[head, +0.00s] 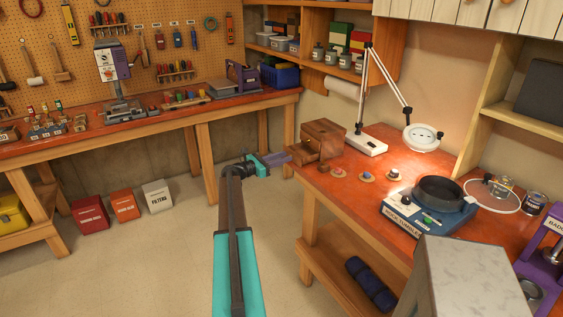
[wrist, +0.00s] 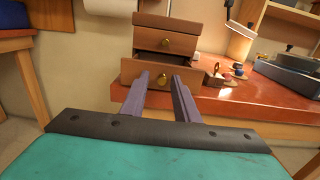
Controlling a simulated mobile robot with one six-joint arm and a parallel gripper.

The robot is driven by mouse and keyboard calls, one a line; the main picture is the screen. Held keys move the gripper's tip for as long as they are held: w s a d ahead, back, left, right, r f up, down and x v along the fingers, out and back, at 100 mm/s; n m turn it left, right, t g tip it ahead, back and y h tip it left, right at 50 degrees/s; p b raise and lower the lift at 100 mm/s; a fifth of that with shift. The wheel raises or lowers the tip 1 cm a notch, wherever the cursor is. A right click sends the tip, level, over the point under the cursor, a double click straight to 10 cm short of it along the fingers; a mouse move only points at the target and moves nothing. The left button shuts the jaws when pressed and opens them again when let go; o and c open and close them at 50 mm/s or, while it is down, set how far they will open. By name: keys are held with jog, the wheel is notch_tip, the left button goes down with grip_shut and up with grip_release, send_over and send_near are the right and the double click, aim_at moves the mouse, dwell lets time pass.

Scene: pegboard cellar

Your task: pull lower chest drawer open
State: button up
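A small brown wooden chest (head: 326,133) with two drawers stands at the left end of the orange-topped bench. In the wrist view its upper drawer (wrist: 148,40) has a brass knob. The lower drawer (wrist: 132,72) juts out past the upper one, so it looks partly open. Its round brass knob (wrist: 163,80) shows between my fingertips. My gripper (wrist: 161,76) is open, with a purple finger on each side of that knob and a visible gap to it. In the head view my gripper (head: 276,158) is just left of the chest front.
A lamp (head: 372,145), several small items, a blue-based tumbler (head: 430,213) and a magnifier share the bench top. A long workbench (head: 150,115) runs along the back wall, with boxes (head: 125,205) on the floor. The floor left of the chest is clear.

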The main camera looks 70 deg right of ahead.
jog(key=shift+s, duration=0.15)
jog(key=shift+a, duration=0.15)
jog(key=b+v, duration=0.3)
jog(key=v, duration=1)
jog(key=shift+w, duration=0.35)
jog(key=shift+a, duration=0.1)
